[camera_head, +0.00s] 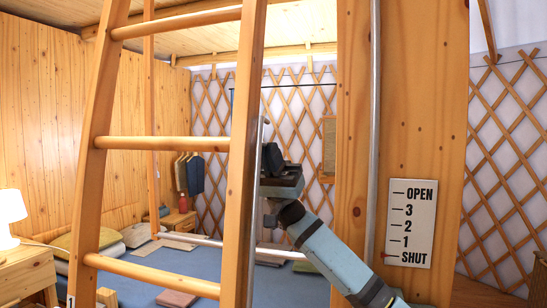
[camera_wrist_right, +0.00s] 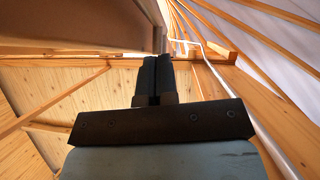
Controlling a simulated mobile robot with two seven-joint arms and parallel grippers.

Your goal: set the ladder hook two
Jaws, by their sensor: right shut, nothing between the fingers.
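The wooden ladder (camera_head: 168,143) stands upright at the left in the head view, with several rungs. A small plate marked 1 is on its left rail at the bottom edge. A thin grey metal rod (camera_head: 254,195) with a bent top runs beside the ladder's right rail; I cannot tell whether it is the hook. My right gripper (camera_head: 269,155) is just right of this rod, fingers upward, shut and empty. Its dark fingers also show together in the wrist view (camera_wrist_right: 155,75). I cannot tell whether they touch the rod. My left gripper is out of view.
A broad wooden post (camera_head: 425,120) stands right of my arm, with a grey vertical pole (camera_head: 373,130) along it. A sign (camera_head: 409,224) reads OPEN, 3, 2, 1, SHUT; a red pointer (camera_head: 384,255) is at SHUT. Behind are lattice walls (camera_head: 290,110) and a blue floor.

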